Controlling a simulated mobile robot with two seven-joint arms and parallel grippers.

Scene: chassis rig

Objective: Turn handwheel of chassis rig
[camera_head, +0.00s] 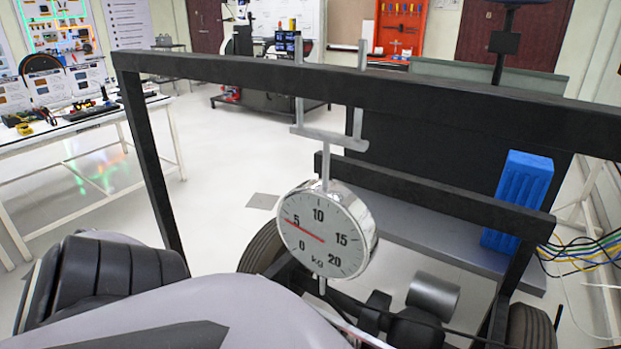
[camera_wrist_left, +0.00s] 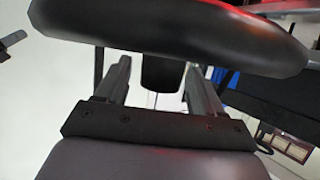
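The chassis rig shows in the head view as a black frame (camera_head: 380,87) with a round dial scale (camera_head: 325,232) hanging in it; the red needle points near 5. No handwheel can be clearly made out there. In the left wrist view a thick dark curved bar (camera_wrist_left: 175,32) with a red sheen crosses the top; I cannot tell whether it is the handwheel's rim. My left gripper (camera_wrist_left: 157,65) has its two fingers apart, just below this bar, with no object visibly clamped. Whether they touch the bar is unclear. My right gripper is in neither view.
A blue block (camera_head: 517,200) stands on the rig's grey shelf (camera_head: 420,231) at the right. A dark tyre (camera_head: 262,247) sits low behind the dial. Coloured cables (camera_head: 585,250) hang at the right. A white workbench (camera_head: 75,125) with tools is at the left. Floor between is clear.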

